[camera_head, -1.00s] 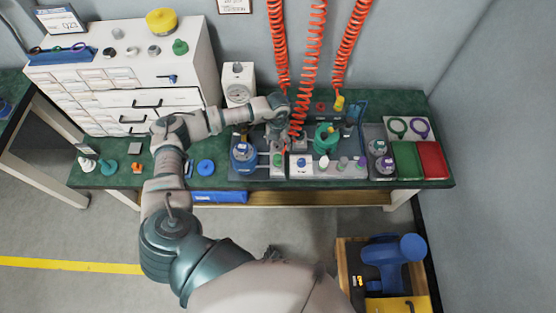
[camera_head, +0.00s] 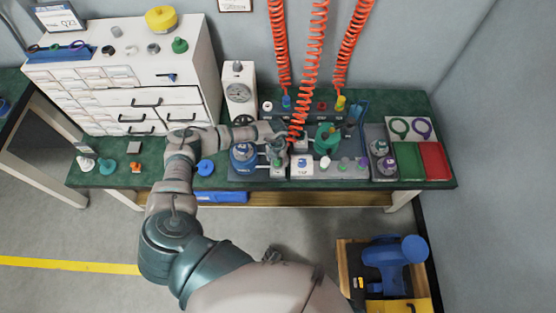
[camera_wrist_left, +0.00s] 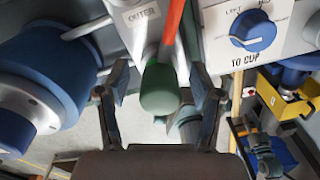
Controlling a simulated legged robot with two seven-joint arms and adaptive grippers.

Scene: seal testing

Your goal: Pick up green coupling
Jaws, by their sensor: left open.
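The green coupling (camera_wrist_left: 160,88) shows in the left wrist view as a rounded dark green piece with a red hose behind it. It hangs in front of the white panel marked OUTER (camera_wrist_left: 143,17). My left gripper (camera_wrist_left: 162,92) is open, with one finger on each side of the coupling; I see no clear contact. In the head view my left gripper (camera_head: 277,153) is over the front of the bench, between a blue cylinder and a white knob box, and hides the coupling. My right gripper is not in view.
The blue cylinder (camera_head: 243,156) stands close left of the gripper. The TO CUP knob (camera_wrist_left: 253,30) is close on the right. A green cylinder (camera_head: 326,138) and coiled red hoses (camera_head: 309,70) are nearby. Green and red trays (camera_head: 432,160) lie at right.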

